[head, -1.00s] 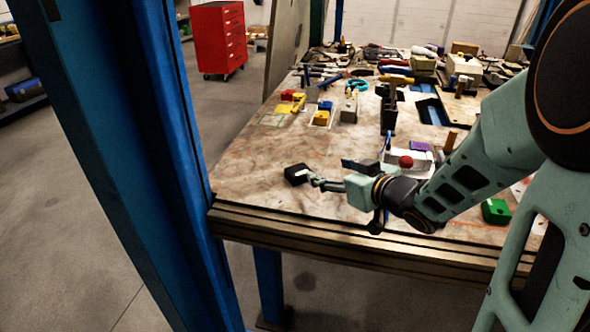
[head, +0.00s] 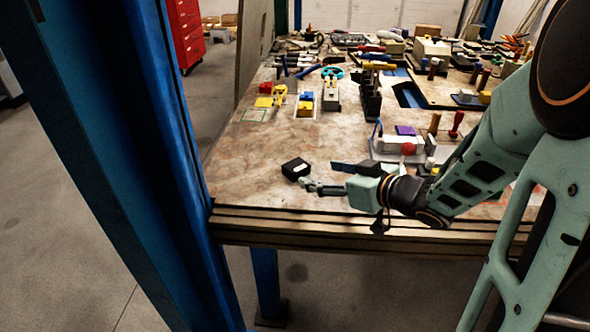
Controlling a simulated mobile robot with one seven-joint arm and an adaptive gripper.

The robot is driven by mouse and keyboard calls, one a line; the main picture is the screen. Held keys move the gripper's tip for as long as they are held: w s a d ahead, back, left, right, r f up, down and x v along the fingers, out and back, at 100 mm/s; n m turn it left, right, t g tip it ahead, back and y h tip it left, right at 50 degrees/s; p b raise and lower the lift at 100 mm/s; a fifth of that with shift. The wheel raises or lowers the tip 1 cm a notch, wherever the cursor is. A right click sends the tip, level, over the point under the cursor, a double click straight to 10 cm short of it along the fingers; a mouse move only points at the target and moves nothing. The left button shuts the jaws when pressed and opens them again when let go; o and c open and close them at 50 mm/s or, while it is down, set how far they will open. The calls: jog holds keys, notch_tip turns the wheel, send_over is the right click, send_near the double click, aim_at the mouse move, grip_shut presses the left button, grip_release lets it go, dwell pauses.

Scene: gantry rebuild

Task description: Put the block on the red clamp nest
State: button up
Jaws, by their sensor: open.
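A small black block (head: 295,168) with a white mark lies on the worn bench top near its front left corner. I take it for the task's block. My gripper (head: 323,177) is open and empty, just right of and in front of the block. One finger shows close to the block's lower right edge; whether it touches cannot be told. A small red and yellow fixture (head: 266,94) stands farther back on the left. A light grey fixture with a red ball (head: 407,148) stands behind my gripper. Which one is the red clamp nest is unclear.
A blue and yellow fixture (head: 305,104) and a grey one (head: 330,95) stand mid-bench. A black holder (head: 371,98) with tools is behind my gripper. Tools crowd the back. A blue post (head: 165,150) rises at left. The bench top (head: 240,160) left of the block is bare.

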aim_at(299, 167)
jog(key=x, duration=0.3)
jog(key=shift+w+a+f+b, duration=0.25)
jog(key=shift+b, duration=0.1)
jog(key=shift+r+b+x, duration=0.15)
jog(key=shift+b+x, duration=0.2)
jog(key=shift+x, duration=1)
jog(key=shift+r+b+x, duration=0.15)
jog(key=shift+b+x, duration=0.2)
jog(key=shift+x, duration=1)
jog(key=shift+w+r, duration=0.1)
jog(key=shift+c, duration=0.2)
grip_shut()
jog(key=shift+r, duration=0.1)
